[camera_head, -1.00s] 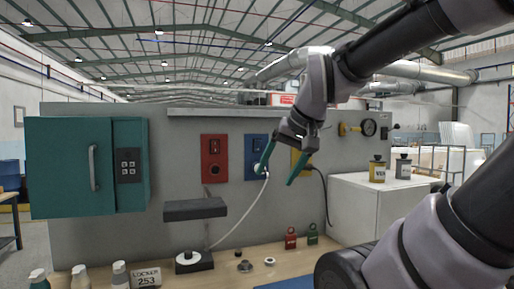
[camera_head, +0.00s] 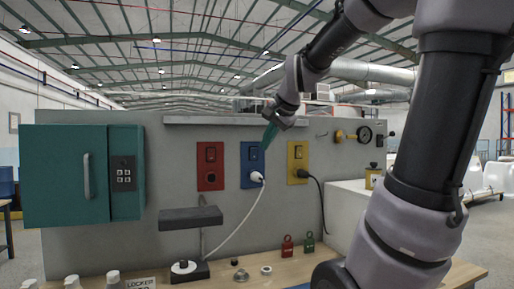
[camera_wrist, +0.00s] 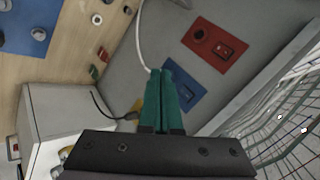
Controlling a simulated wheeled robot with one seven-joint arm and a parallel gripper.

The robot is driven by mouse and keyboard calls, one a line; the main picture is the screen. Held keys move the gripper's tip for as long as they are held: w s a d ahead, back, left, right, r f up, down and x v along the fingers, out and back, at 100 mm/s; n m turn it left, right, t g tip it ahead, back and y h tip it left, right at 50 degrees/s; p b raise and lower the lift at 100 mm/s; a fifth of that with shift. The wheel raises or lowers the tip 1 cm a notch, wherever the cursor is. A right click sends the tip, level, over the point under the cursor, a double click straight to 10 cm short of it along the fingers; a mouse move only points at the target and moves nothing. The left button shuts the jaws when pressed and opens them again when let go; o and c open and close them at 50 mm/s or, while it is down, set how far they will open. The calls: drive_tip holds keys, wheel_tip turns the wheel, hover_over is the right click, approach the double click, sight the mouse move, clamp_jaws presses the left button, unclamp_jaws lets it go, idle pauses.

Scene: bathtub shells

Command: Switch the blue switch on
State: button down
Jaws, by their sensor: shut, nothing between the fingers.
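The blue panel (camera_head: 249,181) is on the grey wall between a red and a yellow panel. Its dark switch (camera_head: 254,153) is at the top, and a white plug (camera_head: 256,177) with a white cord sits in the socket below. My gripper (camera_head: 268,145), with green fingers, is shut and empty, just right of the switch in the head view. In the wrist view the shut fingers (camera_wrist: 167,72) cover part of the blue panel (camera_wrist: 192,80). I cannot tell whether they touch the switch, or its position.
The red panel (camera_head: 210,180) and yellow panel (camera_head: 298,165), with a black plug, flank the blue one. A dark shelf (camera_head: 190,217) sticks out at lower left. A teal cabinet (camera_head: 65,175) hangs at left. Small padlocks (camera_head: 287,246) stand on the bench below.

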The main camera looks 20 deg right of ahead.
drive_tip(key=w+d+r+m, duration=0.1)
drive_tip(key=w+d+m, duration=0.2)
drive_tip(key=w, duration=0.4)
drive_tip(key=w+d+r+m+t+h, duration=0.1)
drive_tip(key=w+d+r+m, duration=0.1)
drive_tip(key=w, duration=0.5)
drive_tip(key=shift+w+d+r+m+t, duration=0.2)
drive_tip(key=shift+d+r+m+t, duration=0.1)
drive_tip(key=shift+d+m, duration=0.5)
drive_tip(key=shift+f, duration=0.1)
approach(254, 151)
drive_tip(key=x, duration=0.5)
drive_tip(key=shift+f, duration=0.4)
drive_tip(key=shift+w, duration=0.3)
drive_tip(key=shift+w+r, duration=0.1)
